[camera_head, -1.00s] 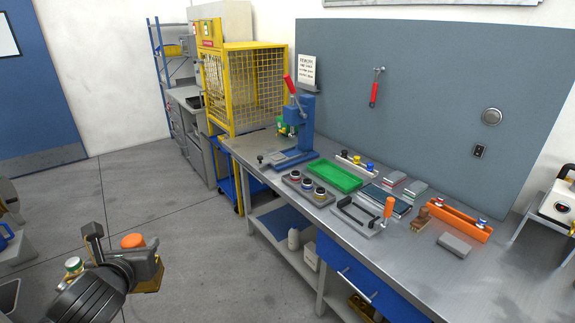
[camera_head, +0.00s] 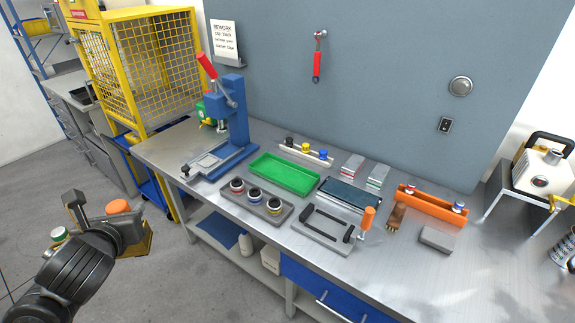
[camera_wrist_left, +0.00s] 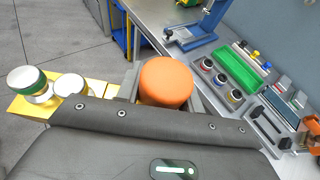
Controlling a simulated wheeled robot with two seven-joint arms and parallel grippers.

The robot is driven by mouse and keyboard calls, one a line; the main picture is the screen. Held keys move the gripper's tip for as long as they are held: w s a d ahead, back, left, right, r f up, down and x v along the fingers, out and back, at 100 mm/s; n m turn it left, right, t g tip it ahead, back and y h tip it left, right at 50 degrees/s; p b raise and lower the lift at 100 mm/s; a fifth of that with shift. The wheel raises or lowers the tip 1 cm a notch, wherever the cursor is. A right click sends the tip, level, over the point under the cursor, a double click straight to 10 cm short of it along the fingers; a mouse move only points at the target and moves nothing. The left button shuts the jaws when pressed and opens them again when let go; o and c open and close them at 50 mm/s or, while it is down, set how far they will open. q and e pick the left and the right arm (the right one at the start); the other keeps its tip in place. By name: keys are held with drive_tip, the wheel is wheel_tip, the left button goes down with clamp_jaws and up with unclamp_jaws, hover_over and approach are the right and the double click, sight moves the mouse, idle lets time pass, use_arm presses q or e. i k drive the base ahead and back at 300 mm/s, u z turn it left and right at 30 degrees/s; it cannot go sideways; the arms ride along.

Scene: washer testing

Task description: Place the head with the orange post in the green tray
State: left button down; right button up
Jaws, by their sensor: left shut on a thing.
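The head is a yellow block (camera_head: 138,243) with a round orange post (camera_head: 118,206) and a white-and-green capped piece (camera_head: 59,234) at its left side. My left gripper (camera_head: 112,215) is shut on the head around the orange post, over the floor left of the bench. In the left wrist view the orange post (camera_wrist_left: 166,81) stands between the fingers, and the yellow body (camera_wrist_left: 36,103) shows behind at left. The green tray (camera_head: 285,175) lies empty on the bench, to the right of and beyond the gripper. It also shows in the left wrist view (camera_wrist_left: 241,68). My right gripper is not in view.
A blue press (camera_head: 232,120) stands left of the tray. A grey holder (camera_head: 276,215) with three round caps sits in front of it, and a fixture with black handles (camera_head: 325,232) to the right. A rack with coloured knobs (camera_head: 305,155) is behind. The bench's front edge separates the gripper from these.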

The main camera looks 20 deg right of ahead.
sight(284, 175)
drive_tip(key=z, duration=0.85)
drive_tip(key=i, duration=0.8)
drive_tip(key=z, duration=0.85)
